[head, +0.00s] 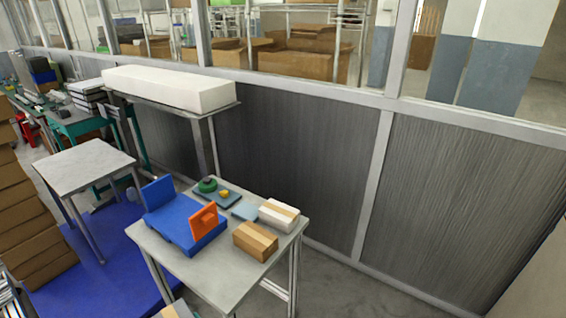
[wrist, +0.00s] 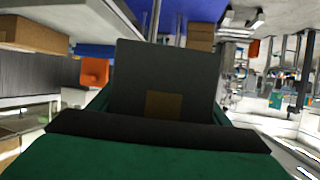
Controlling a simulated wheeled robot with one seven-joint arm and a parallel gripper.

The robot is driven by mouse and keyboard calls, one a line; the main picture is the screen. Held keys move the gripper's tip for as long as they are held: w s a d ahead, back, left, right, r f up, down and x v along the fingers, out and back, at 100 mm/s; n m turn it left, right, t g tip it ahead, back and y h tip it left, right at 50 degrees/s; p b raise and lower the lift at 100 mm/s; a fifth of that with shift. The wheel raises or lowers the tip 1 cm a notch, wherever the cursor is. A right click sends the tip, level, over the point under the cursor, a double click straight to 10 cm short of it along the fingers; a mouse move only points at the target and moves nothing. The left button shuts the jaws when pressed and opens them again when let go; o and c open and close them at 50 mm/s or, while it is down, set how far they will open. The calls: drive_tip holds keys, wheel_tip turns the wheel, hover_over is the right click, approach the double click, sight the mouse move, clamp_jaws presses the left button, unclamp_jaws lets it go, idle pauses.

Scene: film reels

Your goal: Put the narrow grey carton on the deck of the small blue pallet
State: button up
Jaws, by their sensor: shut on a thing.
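The narrow grey carton (wrist: 165,65) fills the middle of the wrist view, dark grey with a brown patch low on its face. My gripper (wrist: 160,120), dark green with a black pad, is shut on it. The small blue pallet (head: 180,232) lies on the near grey table in the head view. A blue upright panel (head: 158,193) stands at its back left and an orange upright piece (head: 203,221) at its right. Its visible deck between them looks bare. A small pale piece with a tan patch (head: 172,311) shows at the head view's bottom edge; I cannot tell if it is the held carton.
The near table (head: 215,284) also holds a brown carton (head: 255,240), a white carton with a tan band (head: 279,214), a flat blue-grey piece (head: 246,210) and a green reel (head: 207,185) on a dark plate. A second, bare table (head: 85,166) stands to the left.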

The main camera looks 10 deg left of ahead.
drive_tip(key=w+d+f+m+t+h, duration=0.2)
drive_tip(key=w+d+f+m+h, duration=0.1)
drive_tip(key=d+f, duration=0.6)
drive_tip(key=w+d+f+m+t+h, duration=0.2)
drive_tip(key=w+d+f+m+h, duration=0.2)
drive_tip(key=d+f, duration=0.5)
drive_tip(key=w+d+f+m+t+h, duration=0.1)
drive_tip(key=w+d+f+m+h, duration=0.3)
drive_tip(key=d+f, duration=0.5)
drive_tip(key=w+d, duration=0.1)
drive_tip(key=d, duration=1)
drive_tip(key=shift+d+f+t, duration=0.2)
drive_tip(key=shift+f+t, duration=0.1)
drive_tip(key=shift+t, duration=0.1)
drive_tip(key=shift+w+a, duration=0.1)
drive_tip(key=shift+w, duration=0.05)
